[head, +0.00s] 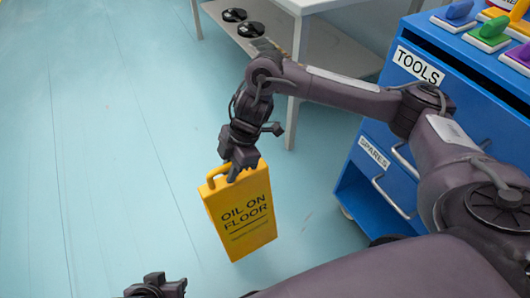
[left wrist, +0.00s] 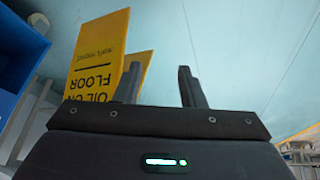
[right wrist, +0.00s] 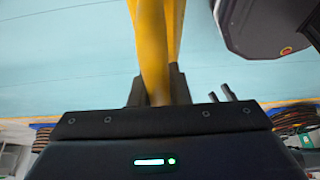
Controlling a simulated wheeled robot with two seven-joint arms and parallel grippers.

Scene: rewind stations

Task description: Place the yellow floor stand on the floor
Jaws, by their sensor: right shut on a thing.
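The yellow floor stand (head: 240,215) reads "OIL ON FLOOR" and hangs slightly tilted below my right gripper (head: 236,172). That gripper is shut on the stand's top handle; in the right wrist view the yellow handle (right wrist: 151,50) runs between the fingers. Whether the stand's bottom edge touches the floor (head: 110,140) I cannot tell. My left gripper (head: 165,285) is at the bottom edge of the head view. In the left wrist view its fingers (left wrist: 158,82) are apart with nothing between them, and the stand (left wrist: 97,55) shows beyond them, upside down.
A blue cabinet (head: 375,150) labelled TOOLS and SPARES stands right of the stand, with coloured-handled tools on top. A white table (head: 300,5) with a lower shelf (head: 340,50) holding black round items is behind. Floor to the left is clear.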

